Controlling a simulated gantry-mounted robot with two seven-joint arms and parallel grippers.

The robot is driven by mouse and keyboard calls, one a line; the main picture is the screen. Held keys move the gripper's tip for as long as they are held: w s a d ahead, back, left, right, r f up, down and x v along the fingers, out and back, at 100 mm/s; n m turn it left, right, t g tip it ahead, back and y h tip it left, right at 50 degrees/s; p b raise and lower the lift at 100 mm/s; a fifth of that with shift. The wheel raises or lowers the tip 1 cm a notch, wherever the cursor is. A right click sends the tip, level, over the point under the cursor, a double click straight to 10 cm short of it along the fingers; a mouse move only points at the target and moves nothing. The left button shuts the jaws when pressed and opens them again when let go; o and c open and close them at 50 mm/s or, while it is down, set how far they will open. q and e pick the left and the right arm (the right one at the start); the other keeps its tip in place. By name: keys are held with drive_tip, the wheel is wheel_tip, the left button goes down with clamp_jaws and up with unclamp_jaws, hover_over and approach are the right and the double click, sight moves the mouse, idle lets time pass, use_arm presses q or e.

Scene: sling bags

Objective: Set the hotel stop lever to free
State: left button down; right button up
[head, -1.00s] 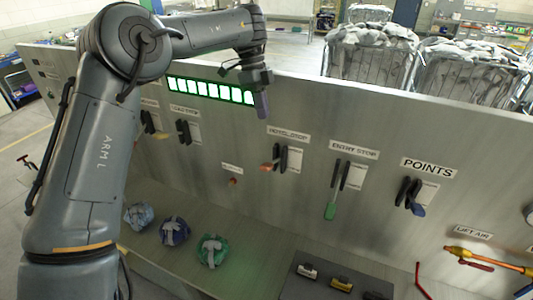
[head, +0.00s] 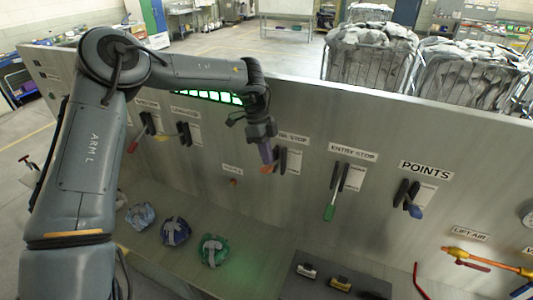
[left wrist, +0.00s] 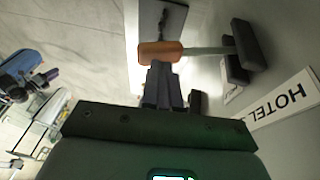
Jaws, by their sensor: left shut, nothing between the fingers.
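The hotel stop lever has an orange handle (head: 267,169) on a pale shaft, which comes out between two dark guard pieces (head: 289,160) on the grey panel. Its sign (head: 294,138) is partly covered by my left gripper (head: 267,155) in the head view. In the left wrist view the orange handle (left wrist: 160,52) lies just past the tips of my shut fingers (left wrist: 163,66), which point at it. The fingertips are touching it or very close; I cannot tell which. Nothing is between them. My right gripper is not in view.
The entry stop lever with a green handle (head: 329,212) and the points lever with a blue handle (head: 415,212) stand to the right. Sling bags (head: 213,250) lie on the ledge below. A lit green display (head: 210,96) is partly behind my arm.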

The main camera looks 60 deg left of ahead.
use_arm(q)
drive_tip(key=shift+s+f, duration=0.1)
drive_tip(key=shift+f, duration=0.1)
idle(0.3)
drive_tip(key=shift+s+d+f+b, duration=0.2)
drive_tip(key=shift+f+b, duration=0.1)
drive_tip(key=shift+b, duration=0.45)
wheel_tip(320, 180, down, 12)
drive_tip(key=s+d+m+t+y+b, duration=0.1)
drive_tip(key=t+y+b, duration=0.3)
drive_tip(key=b, duration=1.3)
drive_tip(key=shift+s+d+r+t, duration=0.2)
drive_tip(key=shift+s+d+t, duration=0.2)
drive_tip(key=shift+s+t, duration=0.5)
drive_tip(key=shift+w+f+b, duration=0.1)
drive_tip(key=shift+f+b, duration=0.15)
drive_tip(key=shift+b, duration=0.05)
drive_tip(key=shift+r, duration=0.1)
